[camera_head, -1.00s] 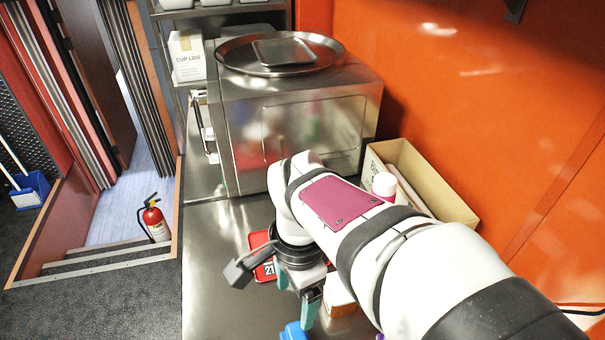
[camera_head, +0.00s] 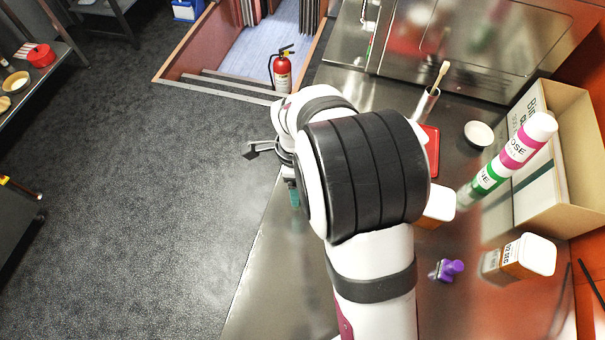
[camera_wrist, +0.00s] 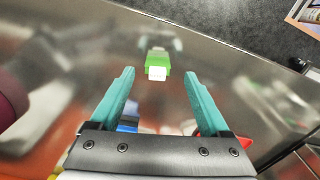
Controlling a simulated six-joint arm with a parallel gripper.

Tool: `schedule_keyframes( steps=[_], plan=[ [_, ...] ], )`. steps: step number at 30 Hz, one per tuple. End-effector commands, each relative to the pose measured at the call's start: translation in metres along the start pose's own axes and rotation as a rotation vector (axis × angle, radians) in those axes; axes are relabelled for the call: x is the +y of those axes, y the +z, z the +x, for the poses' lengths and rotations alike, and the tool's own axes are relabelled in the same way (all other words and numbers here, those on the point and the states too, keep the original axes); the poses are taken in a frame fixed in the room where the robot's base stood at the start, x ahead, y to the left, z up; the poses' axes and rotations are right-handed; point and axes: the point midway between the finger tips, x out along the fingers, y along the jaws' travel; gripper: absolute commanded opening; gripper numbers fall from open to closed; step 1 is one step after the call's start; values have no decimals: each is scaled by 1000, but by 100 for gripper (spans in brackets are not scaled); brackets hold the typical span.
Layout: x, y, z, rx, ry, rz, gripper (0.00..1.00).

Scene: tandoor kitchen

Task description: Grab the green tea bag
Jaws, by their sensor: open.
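The green tea bag (camera_wrist: 157,60), a small green piece with a white end, lies on the shiny metal counter in the wrist view. It sits ahead of my gripper (camera_wrist: 159,79), roughly centred between the two teal fingers. The fingers are apart, with nothing held between them. In the head view the tea bag is not visible, and my arm covers part of the counter. A teal finger of my gripper (camera_head: 294,192) shows there near the counter's left edge.
A blue thing (camera_wrist: 128,123) shows behind the left finger. On the counter (camera_head: 262,285) stand a purple object (camera_head: 449,269), a white-lidded jar (camera_head: 527,253), pink and green labelled bottles (camera_head: 515,150), a small white bowl (camera_head: 479,133) and a cardboard box (camera_head: 578,160). Dark floor (camera_head: 130,180) lies left.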

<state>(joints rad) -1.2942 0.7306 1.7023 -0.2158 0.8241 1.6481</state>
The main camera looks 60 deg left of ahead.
Motion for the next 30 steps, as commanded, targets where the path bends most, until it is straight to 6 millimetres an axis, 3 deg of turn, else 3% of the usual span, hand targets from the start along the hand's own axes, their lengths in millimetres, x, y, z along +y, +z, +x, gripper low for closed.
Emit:
schedule_keyframes(
  steps=[5, 12, 25, 26, 30],
  plan=[
    [4, 1, 31, 1, 3, 0, 80],
    [4, 1, 35, 0, 0, 0, 80],
    [4, 1, 35, 0, 0, 0, 4],
    [4, 1, 35, 0, 0, 0, 0],
    [4, 1, 35, 0, 0, 0, 0]
  ],
)
